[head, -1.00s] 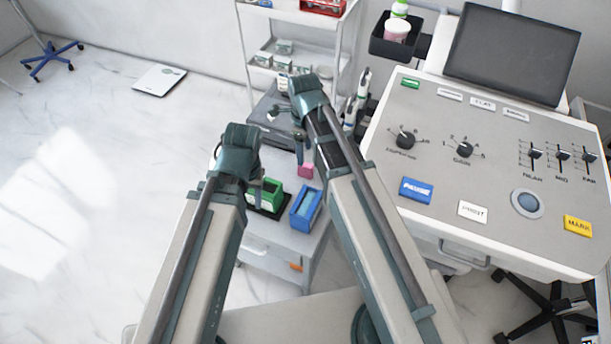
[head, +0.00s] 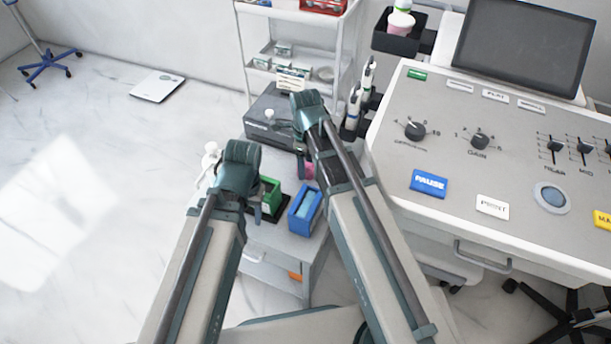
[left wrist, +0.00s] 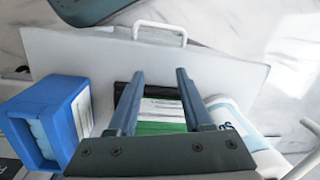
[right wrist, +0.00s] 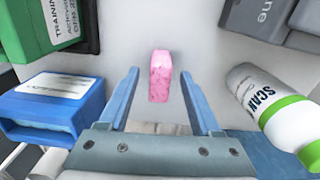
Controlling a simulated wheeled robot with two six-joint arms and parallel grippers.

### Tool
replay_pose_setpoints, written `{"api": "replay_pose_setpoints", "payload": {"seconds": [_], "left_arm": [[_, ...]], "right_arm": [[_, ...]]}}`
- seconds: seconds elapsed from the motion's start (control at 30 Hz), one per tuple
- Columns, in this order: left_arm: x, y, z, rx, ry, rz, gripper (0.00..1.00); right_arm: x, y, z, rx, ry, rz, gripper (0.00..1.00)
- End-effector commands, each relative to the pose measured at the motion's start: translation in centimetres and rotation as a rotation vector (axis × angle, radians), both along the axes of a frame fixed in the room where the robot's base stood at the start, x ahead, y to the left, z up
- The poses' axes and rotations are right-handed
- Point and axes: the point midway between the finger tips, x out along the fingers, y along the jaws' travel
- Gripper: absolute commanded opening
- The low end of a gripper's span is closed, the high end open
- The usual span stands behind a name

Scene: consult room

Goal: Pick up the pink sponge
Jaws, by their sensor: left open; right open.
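The pink sponge (head: 309,171) lies on the trolley top, partly hidden by my right arm in the head view. In the right wrist view the sponge (right wrist: 160,82) stands out as a small pink block in the gap between the fingertips, one finger on each side with room between. My right gripper (right wrist: 160,74) is open and empty; whether it is level with the sponge I cannot tell. My left gripper (left wrist: 160,74) is open over the trolley's near left part, with a green and white box (left wrist: 161,115) showing between its fingers.
A blue box (head: 304,210) and a green box (head: 269,195) stand close to the sponge. A white bottle with a green band (right wrist: 262,103) lies right of the right gripper. A grey case (head: 270,120) sits behind. The control console (head: 480,190) borders the right side.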

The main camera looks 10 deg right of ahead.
Motion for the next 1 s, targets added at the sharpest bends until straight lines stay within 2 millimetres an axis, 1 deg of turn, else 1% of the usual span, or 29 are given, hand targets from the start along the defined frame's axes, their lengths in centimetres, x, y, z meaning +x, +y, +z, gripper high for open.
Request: {"api": "replay_pose_setpoints", "payload": {"seconds": [0.03, 0.27, 0.3, 0.37, 0.4, 0.47, 0.5, 0.63, 0.67, 1.0], "left_arm": [[0.0, 0.0, -0.66, 0.0, 0.0, 0.0, 0.5], [0.0, -0.01, -0.47, 0.0, 0.0, 0.0, 0.5], [0.0, -0.01, -0.47, 0.0, 0.0, 0.0, 0.5], [0.0, -0.01, -0.47, 0.0, 0.0, 0.0, 0.5], [0.0, -0.01, -0.47, 0.0, 0.0, 0.0, 0.5], [0.0, -0.01, -0.47, 0.0, 0.0, 0.0, 0.5], [0.0, -0.01, -0.47, 0.0, 0.0, 0.0, 0.5], [0.0, 0.0, -0.48, 0.0, 0.0, 0.0, 0.5], [0.0, 0.0, -0.48, 0.0, 0.0, 0.0, 0.5], [0.0, 0.0, -0.45, 0.0, 0.0, 0.0, 0.5]], "right_arm": [[0.0, 0.01, -0.67, 0.0, 0.0, 0.0, 0.65], [-0.02, 0.01, -0.48, 0.0, 0.0, 0.0, 0.65], [-0.02, 0.01, -0.48, 0.0, 0.0, 0.0, 0.61], [-0.02, 0.01, -0.47, 0.0, 0.0, 0.0, 0.51], [-0.02, 0.01, -0.47, 0.0, 0.0, 0.0, 0.43], [-0.02, 0.01, -0.48, 0.0, 0.0, 0.0, 0.33], [-0.02, 0.01, -0.48, 0.0, 0.0, 0.0, 0.25], [-0.02, 0.01, -0.48, 0.0, 0.0, 0.0, 0.02], [-0.02, 0.01, -0.48, 0.0, 0.0, 0.0, 0.0], [-0.01, 0.01, -0.45, 0.0, 0.0, 0.0, 0.0]]}}
